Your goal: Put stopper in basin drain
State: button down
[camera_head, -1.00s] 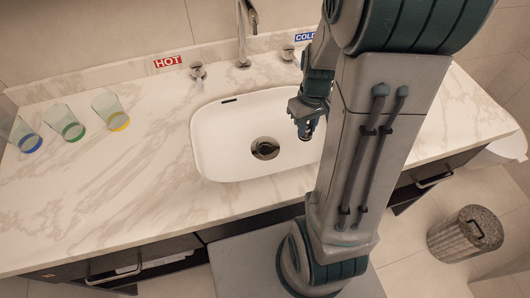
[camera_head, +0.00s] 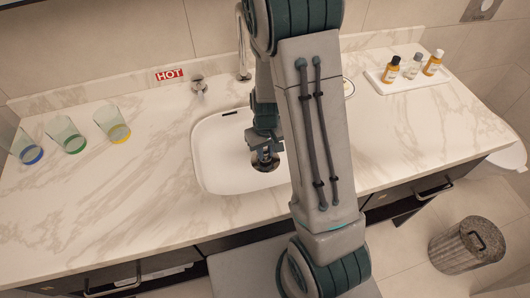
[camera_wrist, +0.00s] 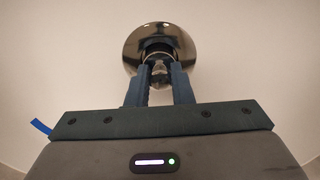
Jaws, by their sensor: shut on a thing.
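The white basin (camera_head: 215,165) is set in the marble counter. Its round metal drain (camera_wrist: 134,48) shows at the basin bottom in the wrist view; in the head view, the drain (camera_head: 265,164) is partly covered by my gripper. My gripper (camera_wrist: 160,72) points down at the drain. Its blue fingers are shut on the stopper (camera_wrist: 159,70), a small piece with a metallic knob between the fingertips. The stopper overlaps the dark drain opening in the wrist view. I cannot tell whether it touches the drain or hovers just above. In the head view the stopper is hidden.
Three glasses with blue, green and yellow bases (camera_head: 68,135) stand on the counter's left. A faucet (camera_head: 243,50) and a HOT-side knob (camera_head: 198,84) are behind the basin. A white tray (camera_head: 440,80) with small bottles is at the back right. A bin (camera_head: 465,245) stands on the floor.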

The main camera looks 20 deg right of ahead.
jog(key=shift+f, duration=0.65)
jog(key=shift+f, duration=0.2)
jog(key=c, duration=1.3)
grip_release()
jog(key=shift+r, duration=0.15)
